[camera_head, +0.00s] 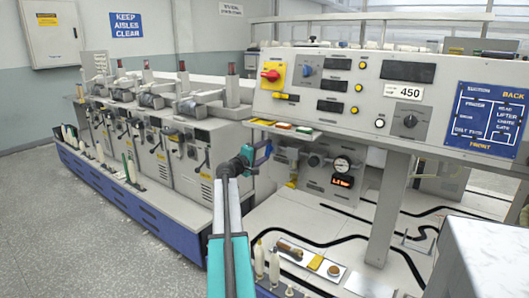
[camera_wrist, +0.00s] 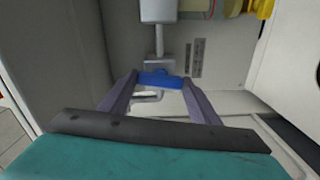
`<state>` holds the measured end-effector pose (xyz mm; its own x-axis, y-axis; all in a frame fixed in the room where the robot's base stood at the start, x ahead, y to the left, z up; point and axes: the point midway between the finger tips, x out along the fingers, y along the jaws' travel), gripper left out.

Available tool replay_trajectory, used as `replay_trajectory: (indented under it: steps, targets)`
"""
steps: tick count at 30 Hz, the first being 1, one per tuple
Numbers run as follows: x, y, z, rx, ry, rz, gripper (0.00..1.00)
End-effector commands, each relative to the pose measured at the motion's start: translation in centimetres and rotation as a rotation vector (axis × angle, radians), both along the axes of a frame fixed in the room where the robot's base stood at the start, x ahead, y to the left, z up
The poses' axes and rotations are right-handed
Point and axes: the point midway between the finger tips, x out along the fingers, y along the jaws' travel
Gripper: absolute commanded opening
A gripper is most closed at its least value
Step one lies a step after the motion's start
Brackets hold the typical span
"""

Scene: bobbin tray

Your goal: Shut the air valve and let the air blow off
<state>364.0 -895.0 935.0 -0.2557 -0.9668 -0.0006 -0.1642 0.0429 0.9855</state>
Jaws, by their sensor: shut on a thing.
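In the wrist view, a blue handle (camera_wrist: 160,79), which looks like the air valve's, lies crosswise below a grey pipe fitting (camera_wrist: 158,38). The two fingers of my gripper (camera_wrist: 160,84) reach it from both sides and are shut on it. In the head view, my gripper (camera_head: 264,152) is at the left end of the low panel under the console; the valve is hidden behind it there.
The sloping console (camera_head: 350,90) overhangs the panel. A yellow part (camera_wrist: 265,9) and a large pale rounded body (camera_wrist: 290,60) stand close on the right in the wrist view. A tray of small items (camera_head: 308,262) lies below. The floor (camera_head: 110,230) at left is clear.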

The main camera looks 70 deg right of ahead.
Motion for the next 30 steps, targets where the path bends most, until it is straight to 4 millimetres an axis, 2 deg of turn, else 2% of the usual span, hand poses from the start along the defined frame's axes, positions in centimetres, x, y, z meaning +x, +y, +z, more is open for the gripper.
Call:
replay_trajectory:
  steps: [10, 25, 26, 28, 30]
  targets:
    - [0.24, -0.16, 0.35, 0.037, 0.162, 0.007, 0.34]
    - [0.19, -0.19, 0.34, 0.042, 0.183, 0.006, 0.34]
    - [0.20, -0.19, 0.36, 0.042, 0.183, 0.006, 0.61]
    - [0.16, -0.18, 0.32, 0.043, 0.182, 0.005, 0.73]
    - [0.11, -0.15, 0.26, 0.043, 0.182, 0.004, 0.75]
